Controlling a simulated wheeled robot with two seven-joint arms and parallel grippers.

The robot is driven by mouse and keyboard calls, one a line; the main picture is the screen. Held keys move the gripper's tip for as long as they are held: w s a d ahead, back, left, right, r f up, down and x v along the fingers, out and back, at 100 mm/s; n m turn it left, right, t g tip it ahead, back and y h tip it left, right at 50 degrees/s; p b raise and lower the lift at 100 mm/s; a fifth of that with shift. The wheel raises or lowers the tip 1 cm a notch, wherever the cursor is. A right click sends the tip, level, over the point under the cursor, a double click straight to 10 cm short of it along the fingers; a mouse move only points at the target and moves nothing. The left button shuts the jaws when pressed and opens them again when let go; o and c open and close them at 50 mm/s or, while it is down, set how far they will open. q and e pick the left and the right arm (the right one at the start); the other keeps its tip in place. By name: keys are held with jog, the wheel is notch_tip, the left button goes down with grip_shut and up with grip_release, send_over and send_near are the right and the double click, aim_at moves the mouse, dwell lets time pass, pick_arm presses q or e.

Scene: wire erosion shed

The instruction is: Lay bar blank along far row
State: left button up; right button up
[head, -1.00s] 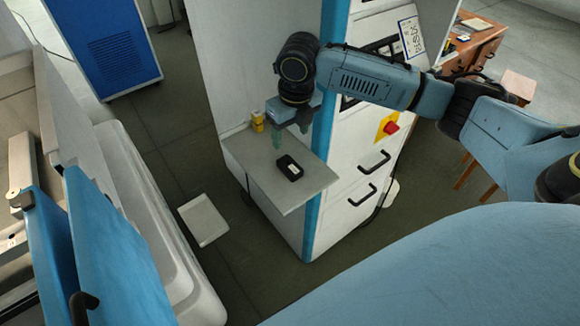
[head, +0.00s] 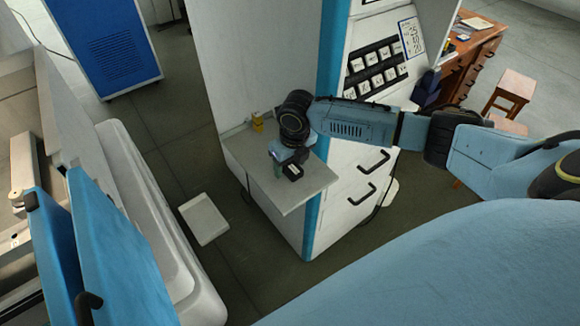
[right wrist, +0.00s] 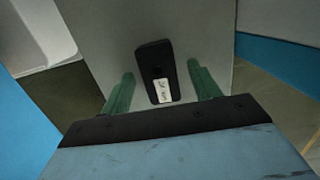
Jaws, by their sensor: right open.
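My right gripper (head: 279,172) hangs low over a grey side shelf (head: 292,199) in the head view, open. A small dark block (head: 294,173) with a white label lies on the shelf under it, partly covered by the gripper. In the right wrist view the dark block (right wrist: 153,62) lies between the two green fingers of the open gripper (right wrist: 160,70), with a gap on each side. I see nothing that I can surely name as the bar blank, and no clear far row. My left gripper is not in view.
A small yellow item (head: 257,124) sits at the shelf's back corner against the white cabinet (head: 262,60). Black drawer handles (head: 368,163) stick out right of the shelf. A white tray (head: 204,218) lies on the floor. A wooden stool (head: 515,88) stands at the right.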

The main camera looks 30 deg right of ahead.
jog(key=shift+r, duration=0.1)
grip_shut()
dwell(0.3)
